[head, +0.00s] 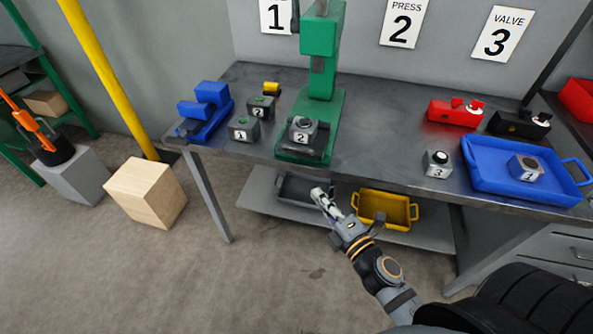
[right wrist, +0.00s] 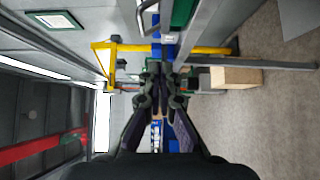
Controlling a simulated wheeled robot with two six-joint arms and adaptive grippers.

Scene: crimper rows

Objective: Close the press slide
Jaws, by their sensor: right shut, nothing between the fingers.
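My right gripper (head: 319,193) is shut and empty, in front of the bench and apart from the slide. It also shows in the right wrist view (right wrist: 160,68). My left gripper is not in view.
Left of the press are a blue vise (head: 208,108) and grey blocks marked 1 (head: 241,132) and 3 (head: 261,108). A block marked 3 (head: 437,167) and a blue tray (head: 480,179) lie right. A yellow tray (head: 366,212) sits on the lower shelf (head: 258,201).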

